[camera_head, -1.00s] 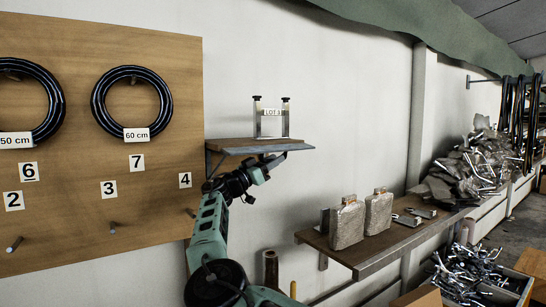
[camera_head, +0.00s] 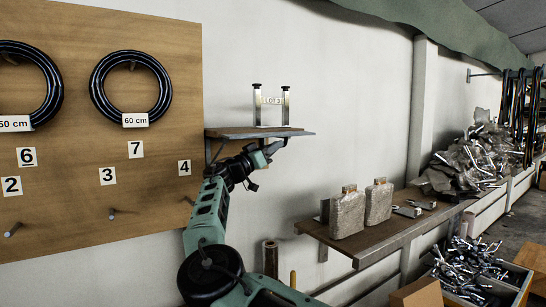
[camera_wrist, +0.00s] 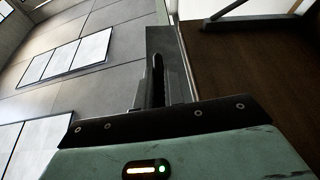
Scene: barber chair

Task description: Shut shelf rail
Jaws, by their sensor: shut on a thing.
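A small wooden wall shelf (camera_head: 230,131) with a grey front edge stands out beside the pegboard. A grey metal strip along that edge, which looks like the rail (camera_wrist: 161,45), runs up the middle of the wrist view. My gripper (camera_head: 280,147) is at the shelf's front, just below the edge in the head view. In the wrist view my gripper (camera_wrist: 156,85) is shut on the grey strip, with a dark finger against it. The rail's far end and catch cannot be made out.
A metal stand marked LOT 3 (camera_head: 271,102) is on the shelf. A pegboard (camera_head: 70,190) with black hoses is on the left. A lower wooden bench (camera_head: 335,245) with two wrapped blocks is on the right. The wall above the shelf is clear.

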